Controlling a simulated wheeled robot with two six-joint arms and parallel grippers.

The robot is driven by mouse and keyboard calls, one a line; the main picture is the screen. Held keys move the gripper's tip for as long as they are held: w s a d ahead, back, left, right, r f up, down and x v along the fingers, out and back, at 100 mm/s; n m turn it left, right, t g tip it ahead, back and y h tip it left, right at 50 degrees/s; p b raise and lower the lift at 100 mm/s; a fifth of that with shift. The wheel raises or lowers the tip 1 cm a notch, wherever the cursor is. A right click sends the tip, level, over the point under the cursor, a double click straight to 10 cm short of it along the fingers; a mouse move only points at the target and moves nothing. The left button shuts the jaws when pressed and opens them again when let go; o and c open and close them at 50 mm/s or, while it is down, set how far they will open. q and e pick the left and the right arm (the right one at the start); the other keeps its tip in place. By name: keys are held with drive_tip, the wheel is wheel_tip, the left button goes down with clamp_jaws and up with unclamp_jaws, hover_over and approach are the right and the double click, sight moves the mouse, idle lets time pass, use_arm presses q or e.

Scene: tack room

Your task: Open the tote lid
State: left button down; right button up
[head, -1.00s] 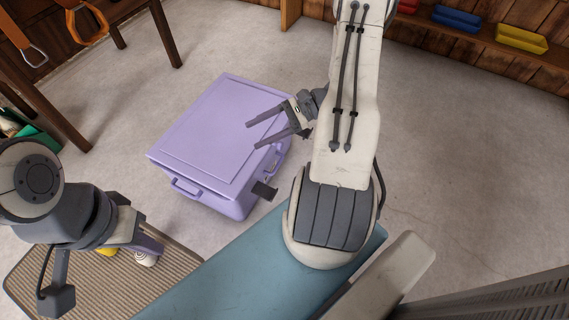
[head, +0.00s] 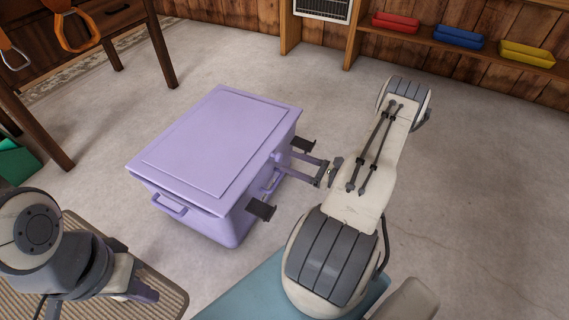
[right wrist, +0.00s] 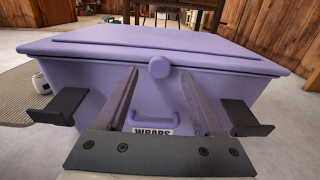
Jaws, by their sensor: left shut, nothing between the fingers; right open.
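The purple tote (head: 228,228) stands on the floor at centre left, its flat lid (head: 215,140) down on it. In the right wrist view, a round purple knob (right wrist: 159,67) sits at the lid's near edge, above a "WRAPS" label (right wrist: 152,132). My right gripper (head: 281,169) is open at the tote's right side. In the right wrist view its two fingers (right wrist: 160,80) point at the tote, with the knob between them in the picture; I cannot tell whether they touch. My left gripper (head: 145,290) is shut and empty at the lower left, away from the tote.
Two dark brackets, the front one (head: 262,209) and the back one (head: 303,144), stick out beside my right gripper. A ribbed mat (head: 172,290) lies at lower left. A wooden table (head: 60,130) stands back left. Shelves with red (head: 396,22), blue and yellow trays line the wall. Floor on the right is clear.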

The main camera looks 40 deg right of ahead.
sight(281, 159)
drive_tip(key=shift+b+x, duration=0.45)
drive_tip(key=shift+x, duration=1.2)
drive_tip(key=shift+c, duration=0.3)
clamp_jaws()
